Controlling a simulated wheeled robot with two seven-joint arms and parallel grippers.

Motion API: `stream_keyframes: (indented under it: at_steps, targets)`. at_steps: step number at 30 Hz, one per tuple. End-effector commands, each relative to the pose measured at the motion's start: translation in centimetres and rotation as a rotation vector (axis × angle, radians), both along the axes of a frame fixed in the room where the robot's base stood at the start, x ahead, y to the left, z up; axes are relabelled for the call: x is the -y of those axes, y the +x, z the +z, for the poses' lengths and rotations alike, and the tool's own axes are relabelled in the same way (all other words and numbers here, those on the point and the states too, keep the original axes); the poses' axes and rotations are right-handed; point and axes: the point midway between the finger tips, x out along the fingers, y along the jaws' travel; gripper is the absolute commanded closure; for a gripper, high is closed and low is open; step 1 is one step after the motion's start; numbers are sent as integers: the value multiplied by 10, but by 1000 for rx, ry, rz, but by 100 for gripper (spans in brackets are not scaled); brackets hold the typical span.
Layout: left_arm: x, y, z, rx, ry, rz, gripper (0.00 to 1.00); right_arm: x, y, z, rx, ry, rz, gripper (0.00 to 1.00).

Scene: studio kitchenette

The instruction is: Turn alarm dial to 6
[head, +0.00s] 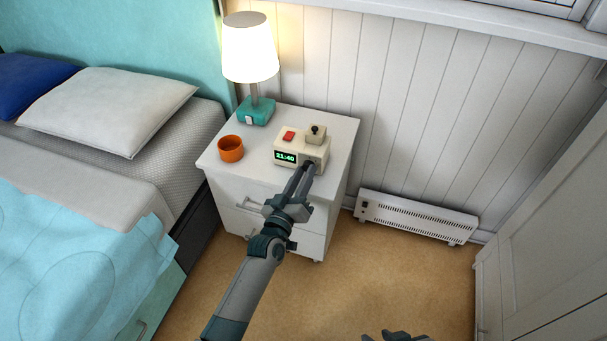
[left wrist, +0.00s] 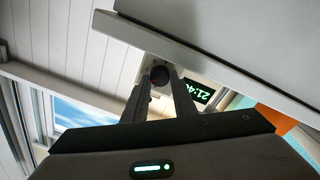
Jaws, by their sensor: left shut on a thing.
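The cream alarm clock (head: 291,158) stands on the nightstand, its green display (head: 285,157) reading 21:40. A red button (head: 289,136) and a small block with a black knob (head: 315,130) are on its top. My left gripper (head: 309,166) is at the right part of the clock's front. In the left wrist view its fingers (left wrist: 160,84) are closed on the dark round dial (left wrist: 160,74), beside the display (left wrist: 198,92). The fingers hide most of the dial in the head view, and I cannot read its setting. A dark part at the bottom edge looks like my right gripper (head: 396,337), mostly cut off.
The white nightstand (head: 342,140) also carries a lit lamp (head: 252,55) with a teal base and an orange cup (head: 230,149) left of the clock. A bed is at left. A white heater (head: 416,217) stands by the wall. The floor in front is clear.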

Motion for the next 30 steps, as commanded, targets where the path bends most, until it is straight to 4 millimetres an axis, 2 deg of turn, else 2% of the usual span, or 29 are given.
stream_keyframes:
  at_steps: [17, 18, 19, 30]
  targets:
    - [0, 0, -1, -16, -46, 0, 98, 1, -1, -1, -6, -3, -2, 69]
    - [0, 0, -1, -16, -46, 0, 66, 1, 0, -1, -6, -3, -1, 69]
    - [0, 0, -1, -16, -45, 0, 59, 1, 0, -1, -5, -2, -2, 69]
    - [-1, -1, -1, -16, -45, 0, 56, 1, 0, 0, -4, -2, -2, 69]
